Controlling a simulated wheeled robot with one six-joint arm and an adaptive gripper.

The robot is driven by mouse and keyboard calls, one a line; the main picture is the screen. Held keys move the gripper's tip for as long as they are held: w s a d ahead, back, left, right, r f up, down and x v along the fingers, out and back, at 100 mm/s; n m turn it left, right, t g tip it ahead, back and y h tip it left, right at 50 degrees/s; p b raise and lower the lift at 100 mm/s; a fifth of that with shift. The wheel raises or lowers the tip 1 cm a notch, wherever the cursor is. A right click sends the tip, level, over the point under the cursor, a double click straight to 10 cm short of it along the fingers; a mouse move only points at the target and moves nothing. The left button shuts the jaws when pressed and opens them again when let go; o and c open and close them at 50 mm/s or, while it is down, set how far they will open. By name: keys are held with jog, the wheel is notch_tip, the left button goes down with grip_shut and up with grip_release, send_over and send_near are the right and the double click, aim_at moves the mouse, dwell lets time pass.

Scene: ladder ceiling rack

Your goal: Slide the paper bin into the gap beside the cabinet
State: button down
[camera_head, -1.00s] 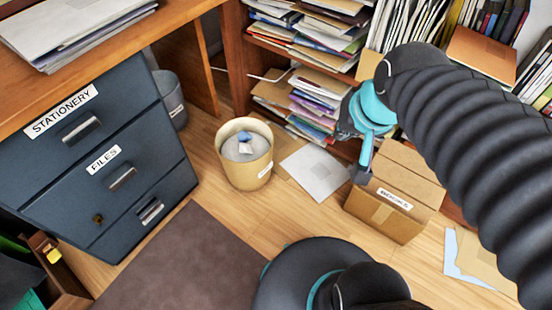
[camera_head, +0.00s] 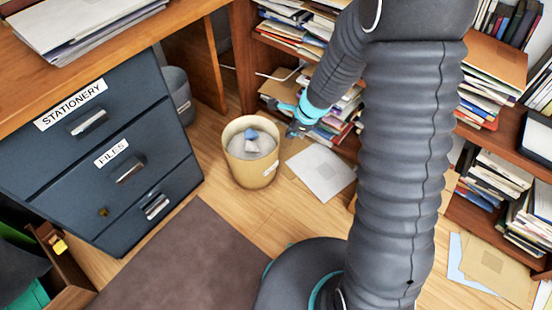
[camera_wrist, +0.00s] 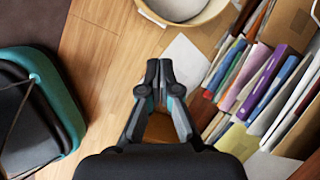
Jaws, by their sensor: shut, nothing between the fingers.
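The paper bin (camera_head: 250,172), a cream round bin with crumpled white and blue paper inside, stands upright on the wood floor right of the cabinet. The dark blue cabinet (camera_head: 110,150) has drawers labelled STATIONERY and FILES. The gap beside the cabinet (camera_head: 200,112) lies under the desk, between the cabinet and a wooden side panel. A grey bin (camera_head: 178,92) stands in it at the back. My gripper (camera_head: 294,130) is shut and empty, just right of the paper bin. In the wrist view my gripper (camera_wrist: 159,66) points towards the bin's rim (camera_wrist: 186,21), apart from it.
A shelf with books and papers (camera_head: 330,120) stands close behind my gripper. A white sheet (camera_head: 322,172) lies on the floor right of the bin. A brown mat (camera_head: 185,260) lies in front. Bare floor lies between bin and cabinet. My arm mostly hides a cardboard box.

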jog(key=w+a+f+m+b, duration=0.1)
jog(key=w+a+f+m, duration=0.1)
jog(key=f, duration=1)
jog(key=w+a+f+m+h+b, duration=0.1)
jog(key=f+m, duration=0.3)
jog(key=f, duration=0.8)
jog(key=shift+w+a+g, duration=0.4)
jog(key=shift+w+a, duration=0.25)
jog(key=shift+a, duration=0.2)
